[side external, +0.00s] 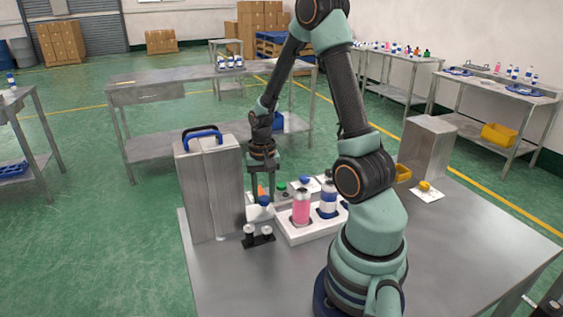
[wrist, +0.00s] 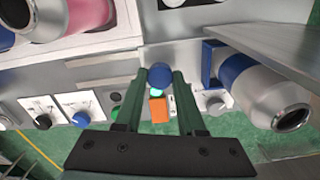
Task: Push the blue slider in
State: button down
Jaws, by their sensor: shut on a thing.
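The blue slider shows as a round blue knob (wrist: 160,75) between the tips of my gripper (wrist: 159,72) in the wrist view. My gripper is shut on this knob, with a finger on each side. In the side view my gripper (side external: 263,188) points down beside the tall metal box, and the blue knob (side external: 264,201) shows at its fingertips. The slider's track and how far in it sits are hidden or too small to tell.
A white tray (side external: 290,236) holds a pink bottle (side external: 301,208) and a blue-banded bottle (side external: 328,197), close right of my gripper. A tall metal box (side external: 210,190) stands close left. A panel with a blue dial (wrist: 81,118) and an orange part (wrist: 159,110) lie near my fingers.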

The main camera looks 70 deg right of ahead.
jog(key=shift+w+a, duration=0.2)
jog(key=shift+w, duration=0.05)
jog(key=c, duration=0.5)
grip_release()
notch_tip(320, 180, up, 12)
jog(key=shift+r, duration=0.1)
jog(key=s+a+r+m, duration=0.3)
jog(key=s+a+m, duration=0.1)
jog(key=s+a, duration=0.15)
jog(key=w+a+r+n+t, duration=0.2)
jog(key=a+n, duration=0.4)
jog(key=n, duration=0.1)
jog(key=w+a+r+n+t, duration=0.2)
jog(key=a+r+n+t, duration=0.1)
jog(key=a+n, duration=0.4)
jog(key=shift+w+a+r+n+t, duration=0.2)
jog(key=shift+w+n+t, duration=0.15)
jog(key=shift+n, duration=0.45)
